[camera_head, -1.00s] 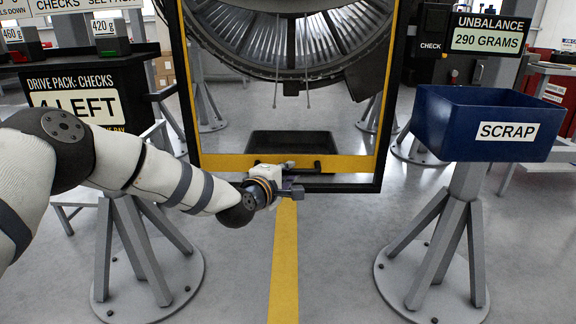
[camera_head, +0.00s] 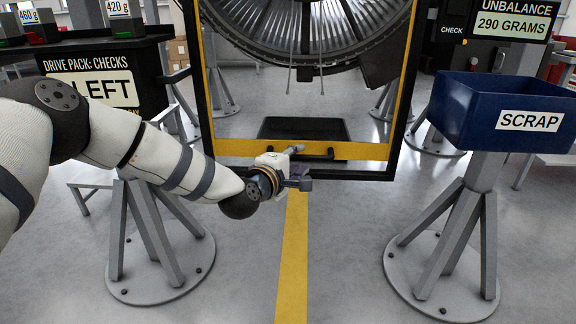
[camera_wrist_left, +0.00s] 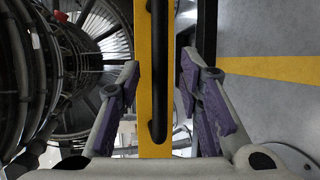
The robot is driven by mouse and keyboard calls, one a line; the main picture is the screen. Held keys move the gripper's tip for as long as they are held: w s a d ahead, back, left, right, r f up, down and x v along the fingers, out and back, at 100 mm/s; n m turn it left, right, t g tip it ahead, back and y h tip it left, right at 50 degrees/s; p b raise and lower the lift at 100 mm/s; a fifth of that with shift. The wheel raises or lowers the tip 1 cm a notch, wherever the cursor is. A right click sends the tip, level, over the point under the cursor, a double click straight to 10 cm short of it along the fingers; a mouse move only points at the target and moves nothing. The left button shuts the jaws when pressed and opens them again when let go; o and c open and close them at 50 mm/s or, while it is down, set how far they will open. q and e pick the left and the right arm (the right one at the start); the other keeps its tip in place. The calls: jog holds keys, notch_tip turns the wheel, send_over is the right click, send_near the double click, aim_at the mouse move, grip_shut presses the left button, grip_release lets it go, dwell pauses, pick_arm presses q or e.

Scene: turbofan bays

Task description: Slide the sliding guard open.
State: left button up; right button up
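The sliding guard (camera_head: 225,148) is a tall clear panel with a black and yellow frame, standing in front of the turbofan. A black bar handle (camera_head: 325,154) lies along its yellow lower rail. My left gripper (camera_head: 300,167) is at the left part of this handle. In the left wrist view, the handle (camera_wrist_left: 160,100) and yellow rail run between the two spread purple-padded fingers of the left gripper (camera_wrist_left: 160,75). Gaps show on both sides, so the fingers do not grip it. My right gripper is out of view.
The turbofan (camera_head: 300,40) is behind the guard, with a dark bin (camera_head: 303,128) on the floor. A blue scrap bin (camera_head: 465,110) on a grey pedestal stands right. A dark drive pack bench (camera_head: 55,65) stands left. The floor in front is open, with a yellow line (camera_head: 293,250).

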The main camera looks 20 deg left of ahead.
pick_arm(q)
jog(key=v, duration=0.9)
jog(key=shift+s, duration=0.15)
